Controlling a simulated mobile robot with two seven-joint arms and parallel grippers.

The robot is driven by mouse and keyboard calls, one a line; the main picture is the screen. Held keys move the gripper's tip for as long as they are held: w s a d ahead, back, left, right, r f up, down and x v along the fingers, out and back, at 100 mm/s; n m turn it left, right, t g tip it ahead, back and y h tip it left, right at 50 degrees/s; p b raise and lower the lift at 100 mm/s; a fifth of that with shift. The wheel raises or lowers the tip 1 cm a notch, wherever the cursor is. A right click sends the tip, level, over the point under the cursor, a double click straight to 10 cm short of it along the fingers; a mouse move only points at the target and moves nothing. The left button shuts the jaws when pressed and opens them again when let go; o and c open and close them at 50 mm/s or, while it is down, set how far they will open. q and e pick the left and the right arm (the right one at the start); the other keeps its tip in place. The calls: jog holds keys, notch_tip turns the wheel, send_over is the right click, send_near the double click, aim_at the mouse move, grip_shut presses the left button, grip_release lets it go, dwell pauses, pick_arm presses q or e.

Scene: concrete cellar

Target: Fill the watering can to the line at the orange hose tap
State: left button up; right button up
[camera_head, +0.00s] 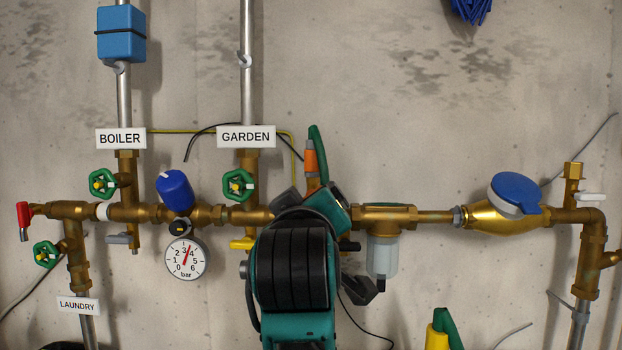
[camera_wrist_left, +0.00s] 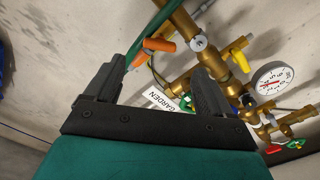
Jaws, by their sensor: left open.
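The orange tap part (camera_head: 310,158) stands near the GARDEN branch, beside a green piece (camera_head: 318,150) that looks like hose or handle. In the left wrist view the orange part (camera_wrist_left: 158,45) lies just beyond my left gripper (camera_wrist_left: 158,68), nearer its left fingertip. The jaws are open with nothing visibly held; contact cannot be told. In the head view my left arm covers the pipe below the orange part and mostly hides the gripper. A yellow and green object (camera_head: 437,340) is cut off at the bottom edge; I cannot tell if it is the watering can. No fill line shows. My right gripper is not in view.
Brass pipework runs across the wall, with green handwheels (camera_head: 238,185), a yellow lever (camera_head: 242,243), a pressure gauge (camera_head: 186,259), a clear filter bowl (camera_head: 382,256) and a blue-lidded meter (camera_head: 514,193). A red-handled tap (camera_head: 23,217) is at far left. The wall above is mostly clear.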

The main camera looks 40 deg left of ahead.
pick_arm(q)
jog(key=p+x, duration=0.3)
jog(key=x, duration=0.5)
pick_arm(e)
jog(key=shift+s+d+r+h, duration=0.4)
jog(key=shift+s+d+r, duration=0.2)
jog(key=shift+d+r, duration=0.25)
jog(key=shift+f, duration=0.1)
pick_arm(q)
jog(key=c, duration=1.1)
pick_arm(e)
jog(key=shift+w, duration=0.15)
